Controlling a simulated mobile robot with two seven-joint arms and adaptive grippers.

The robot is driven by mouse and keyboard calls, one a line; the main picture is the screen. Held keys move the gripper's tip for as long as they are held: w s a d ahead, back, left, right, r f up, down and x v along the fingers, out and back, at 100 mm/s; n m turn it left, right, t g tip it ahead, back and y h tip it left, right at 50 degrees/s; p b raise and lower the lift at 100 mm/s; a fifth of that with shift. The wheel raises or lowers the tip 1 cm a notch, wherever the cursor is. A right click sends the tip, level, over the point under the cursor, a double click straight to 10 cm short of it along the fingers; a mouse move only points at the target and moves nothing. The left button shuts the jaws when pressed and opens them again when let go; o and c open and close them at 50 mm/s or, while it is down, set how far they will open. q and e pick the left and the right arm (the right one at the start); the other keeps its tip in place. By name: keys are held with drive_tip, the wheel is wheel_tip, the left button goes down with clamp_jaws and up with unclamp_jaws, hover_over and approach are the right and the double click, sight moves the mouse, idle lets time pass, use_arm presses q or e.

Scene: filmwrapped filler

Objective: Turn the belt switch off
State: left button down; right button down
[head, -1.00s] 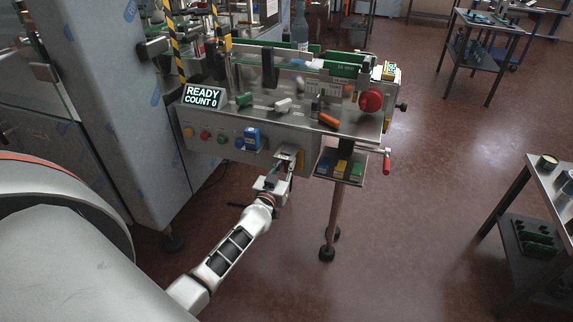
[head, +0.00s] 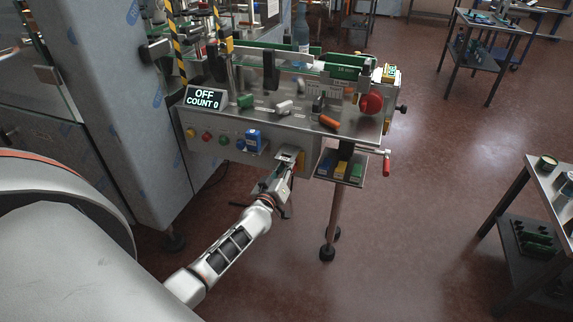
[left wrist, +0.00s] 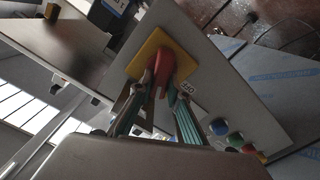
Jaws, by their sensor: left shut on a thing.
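The belt switch is a red rotary handle (left wrist: 162,64) on a yellow plate (left wrist: 136,65) on the front panel of the machine. In the head view it is mostly hidden behind my left gripper (head: 287,165), and only an edge of the yellow plate shows. In the left wrist view my left gripper (left wrist: 163,88) is shut on the red handle, one finger on each side. A display (head: 205,97) on the machine reads "OFF" and "COUNT 0". My right gripper is not in view.
Several small buttons (head: 206,138) and a blue box (head: 253,138) sit on the panel left of my gripper. A red emergency knob (head: 371,103) and a red-handled crank (head: 386,163) are at the right end. A small bin shelf (head: 322,171) hangs below.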

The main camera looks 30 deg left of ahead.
use_arm(q)
drive_tip(key=n, duration=0.8)
drive_tip(key=f+n, duration=0.1)
drive_tip(key=n, duration=0.3)
drive_tip(key=shift+a+b, duration=0.3)
drive_tip(key=shift+n, duration=0.3)
drive_tip(key=c, duration=1.9)
unclamp_jaws()
drive_tip(key=shift+s, duration=0.1)
drive_tip(key=v, duration=1.2)
drive_tip(key=shift+d, duration=0.1)
